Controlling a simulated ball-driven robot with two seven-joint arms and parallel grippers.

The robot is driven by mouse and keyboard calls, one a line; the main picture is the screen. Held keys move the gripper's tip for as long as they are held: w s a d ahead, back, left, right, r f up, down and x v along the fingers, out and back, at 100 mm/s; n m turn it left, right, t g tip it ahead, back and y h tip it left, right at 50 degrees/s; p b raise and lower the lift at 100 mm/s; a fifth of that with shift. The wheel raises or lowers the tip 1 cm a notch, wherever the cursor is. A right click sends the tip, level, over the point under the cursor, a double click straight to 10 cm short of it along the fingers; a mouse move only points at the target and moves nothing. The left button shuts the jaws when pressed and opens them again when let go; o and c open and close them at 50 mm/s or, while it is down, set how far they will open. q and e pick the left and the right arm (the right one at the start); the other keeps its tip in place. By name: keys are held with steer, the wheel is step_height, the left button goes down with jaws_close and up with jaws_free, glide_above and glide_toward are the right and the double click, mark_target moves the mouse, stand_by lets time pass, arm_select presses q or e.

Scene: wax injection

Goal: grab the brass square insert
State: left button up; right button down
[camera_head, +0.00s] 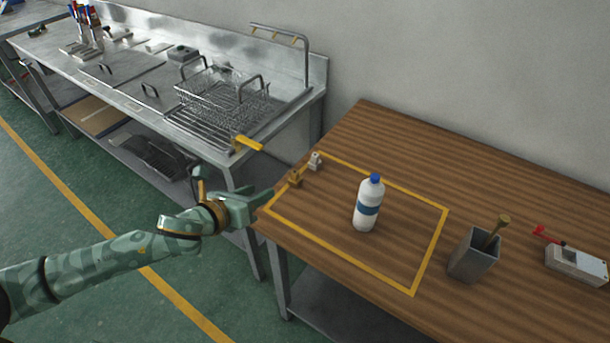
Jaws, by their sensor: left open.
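A small brass-coloured piece (294,178), which looks like the brass square insert, stands on the wooden table at the left corner of the yellow taped rectangle. A small pale grey piece (315,161) stands just behind it to the right. My left gripper (268,197) reaches in from the left at the table's left edge. Its fingers are open and point toward the brass piece, a little short of it, with nothing visible between them. Whether a fingertip touches the piece is too small to tell. My right gripper is not in view.
A white bottle with a blue cap (367,203) stands inside the taped rectangle (414,291). A grey holder (473,256) and a grey-white device (576,264) stand to the right. A steel fryer counter (150,92) with wire baskets is behind left.

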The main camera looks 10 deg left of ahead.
arm_select(q)
steer(key=m, duration=0.3)
steer(key=shift+w+f, duration=0.15)
steer(key=shift+w, duration=0.1)
steer(key=b, duration=0.3)
glide_toward(293, 177)
steer(key=x, duration=0.5)
steer(key=shift+w+a, duration=0.15)
steer(key=shift+w, duration=0.3)
steer(key=shift+w+b, duration=0.2)
steer(key=shift+b, duration=0.15)
steer(key=b+x, duration=0.1)
steer(key=x, duration=0.1)
steer(key=b+x, duration=0.1)
steer(key=x, duration=0.1)
steer(key=shift+s+d+f, duration=0.15)
steer(key=shift+d+f, duration=0.1)
steer(key=shift+d, duration=0.1)
steer(key=shift+w+d+f, duration=0.1)
steer(key=shift+w+f, duration=0.05)
steer(key=shift+w, duration=0.25)
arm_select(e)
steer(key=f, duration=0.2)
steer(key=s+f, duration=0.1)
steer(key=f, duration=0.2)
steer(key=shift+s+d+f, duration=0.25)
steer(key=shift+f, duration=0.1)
